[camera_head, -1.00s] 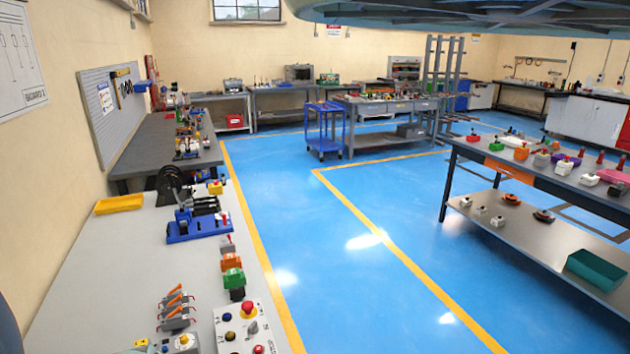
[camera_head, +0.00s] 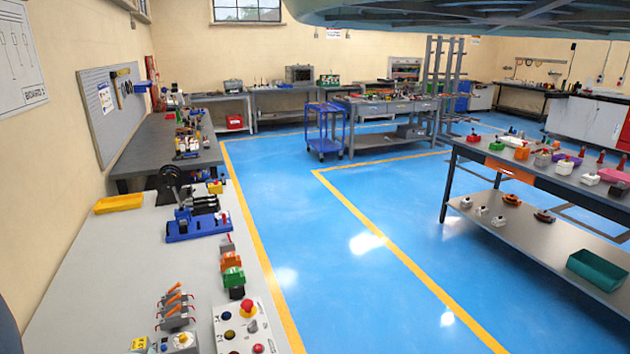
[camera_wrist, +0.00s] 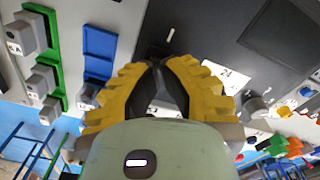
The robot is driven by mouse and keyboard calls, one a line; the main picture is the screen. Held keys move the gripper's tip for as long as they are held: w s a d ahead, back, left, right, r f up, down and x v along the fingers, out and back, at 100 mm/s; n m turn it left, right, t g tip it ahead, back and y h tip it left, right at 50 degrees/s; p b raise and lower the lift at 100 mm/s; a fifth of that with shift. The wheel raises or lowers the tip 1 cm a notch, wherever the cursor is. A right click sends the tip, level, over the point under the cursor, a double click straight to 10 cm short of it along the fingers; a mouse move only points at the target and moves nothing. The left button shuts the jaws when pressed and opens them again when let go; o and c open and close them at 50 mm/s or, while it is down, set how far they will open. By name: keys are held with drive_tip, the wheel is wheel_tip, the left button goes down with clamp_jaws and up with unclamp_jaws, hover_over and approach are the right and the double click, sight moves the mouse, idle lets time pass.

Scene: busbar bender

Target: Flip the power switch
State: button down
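My gripper (camera_wrist: 158,68) shows only in the wrist view. Its yellow, ridged fingers curve inward and their dark tips meet, with nothing visible held between them. Beyond the tips is a dark panel (camera_wrist: 205,28) with a small pale lever-like part (camera_wrist: 170,35), apart from the fingers as far as I can tell. Which part is the power switch is unclear. In the head view, a blue-based bender (camera_head: 198,226) stands on the grey bench at left. A white control panel (camera_head: 243,328) with coloured buttons lies nearer, beside orange-levered switches (camera_head: 175,308).
The grey bench (camera_head: 110,265) also carries a yellow tray (camera_head: 119,204) and small green and orange blocks. The blue floor (camera_head: 330,250) is clear between it and the right-hand table (camera_head: 540,172). In the wrist view, grey knobs on green strips (camera_wrist: 50,40) lie at left.

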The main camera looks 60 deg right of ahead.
drive_tip(key=shift+f+b, duration=0.35)
drive_tip(key=shift+f, duration=0.1)
drive_tip(key=shift+r, duration=0.15)
drive_tip(key=shift+r+p, duration=1.7)
drive_tip(key=shift+r, duration=1.65)
